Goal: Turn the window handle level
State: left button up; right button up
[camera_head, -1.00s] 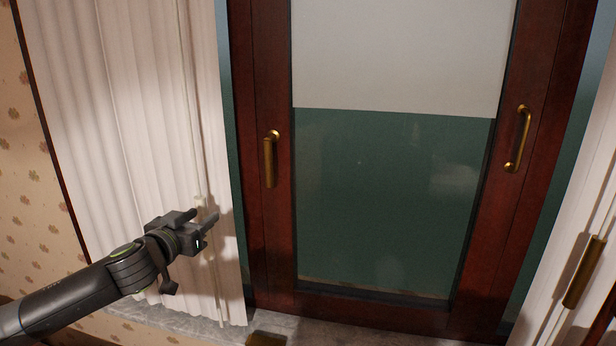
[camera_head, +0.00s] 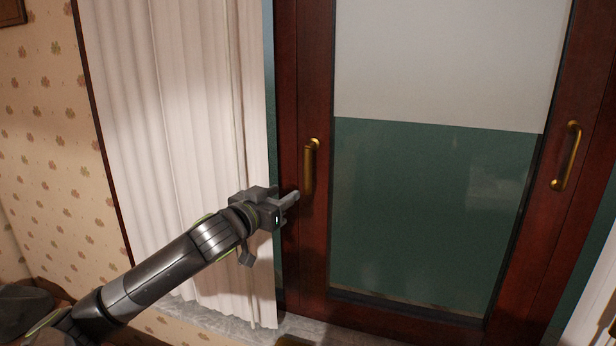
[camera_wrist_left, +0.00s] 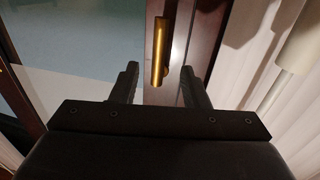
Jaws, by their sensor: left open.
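The brass window handle (camera_head: 309,168) is on the left stile of the dark red window frame. It hangs down, nearly upright in the picture. My left gripper (camera_head: 292,197) is open and just below and left of the handle's lower end. In the left wrist view the handle (camera_wrist_left: 159,52) stands between and beyond the two open fingers of my left gripper (camera_wrist_left: 160,85). The fingers do not appear closed on it; whether they touch it cannot be told. My right gripper is in neither view.
A second brass pull (camera_head: 567,156) is on the right side of the frame. A white pleated curtain (camera_head: 190,120) hangs left of the window, behind my left arm. A stone sill (camera_head: 325,331) runs below. A pale blind (camera_head: 450,60) covers the upper pane.

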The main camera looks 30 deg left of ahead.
aim_at(305, 180)
pick_arm(q)
jog(key=w+p, duration=0.1)
jog(key=w, duration=0.5)
jog(key=w+p, duration=0.2)
jog(key=w, duration=0.3)
jog(key=shift+w+a, duration=0.2)
jog(key=shift+w, duration=0.2)
grip_shut()
